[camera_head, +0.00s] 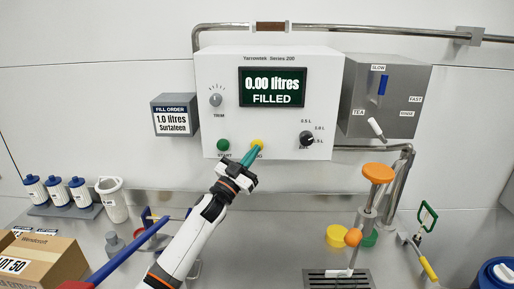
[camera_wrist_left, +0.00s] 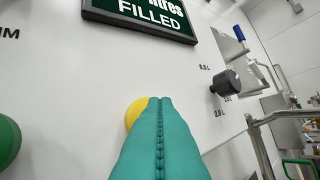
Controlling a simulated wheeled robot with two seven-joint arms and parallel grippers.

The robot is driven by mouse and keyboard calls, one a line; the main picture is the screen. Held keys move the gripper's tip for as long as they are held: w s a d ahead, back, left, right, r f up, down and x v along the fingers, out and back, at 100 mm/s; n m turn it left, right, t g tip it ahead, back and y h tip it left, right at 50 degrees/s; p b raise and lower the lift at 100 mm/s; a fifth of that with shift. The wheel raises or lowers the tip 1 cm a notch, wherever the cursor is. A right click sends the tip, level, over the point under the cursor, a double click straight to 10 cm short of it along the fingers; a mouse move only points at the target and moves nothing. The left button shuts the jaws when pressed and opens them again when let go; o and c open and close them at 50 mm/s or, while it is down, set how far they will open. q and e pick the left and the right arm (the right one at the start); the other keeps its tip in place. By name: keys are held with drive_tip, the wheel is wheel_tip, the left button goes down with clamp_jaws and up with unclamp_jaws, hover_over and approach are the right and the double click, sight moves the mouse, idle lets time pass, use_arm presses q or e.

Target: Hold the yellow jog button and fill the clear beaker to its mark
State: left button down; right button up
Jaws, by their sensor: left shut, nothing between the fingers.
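The yellow jog button (camera_head: 257,144) is on the white panel (camera_head: 280,100), right of the green START button (camera_head: 223,145). My left gripper (camera_head: 252,153) is shut and empty, its teal fingertips at the yellow button and partly covering it. In the left wrist view, the closed fingers (camera_wrist_left: 160,102) overlap the right side of the yellow button (camera_wrist_left: 133,114); I cannot tell whether they press it. The display (camera_head: 273,87) reads 0.00 litres FILLED. The order sign (camera_head: 172,117) reads 1.0 litres Surtaleen. I cannot make out the clear beaker. My right gripper is not in view.
A black selector knob (camera_head: 306,139) is right of the buttons. A tap with an orange handle (camera_head: 378,173) stands by a drain grate (camera_head: 322,279). A grey box (camera_head: 390,100) has a blue lever. Several white bottles with blue caps and a cardboard box (camera_head: 45,262) are left.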

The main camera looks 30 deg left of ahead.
use_arm(q)
drive_tip(key=shift+w+a, duration=0.25)
drive_tip(key=shift+w, duration=0.1)
idle(0.4)
idle(1.4)
drive_tip(key=shift+s+d+p, duration=0.35)
drive_tip(key=shift+s+d, duration=0.15)
drive_tip(key=shift+s, duration=0.3)
drive_tip(key=s+d, duration=0.1)
drive_tip(key=s+p, duration=0.1)
drive_tip(key=s, duration=0.1)
drive_tip(key=s+d+p, duration=0.1)
drive_tip(key=shift+s+d, duration=0.15)
drive_tip(key=shift+d, duration=0.15)
idle(2.9)
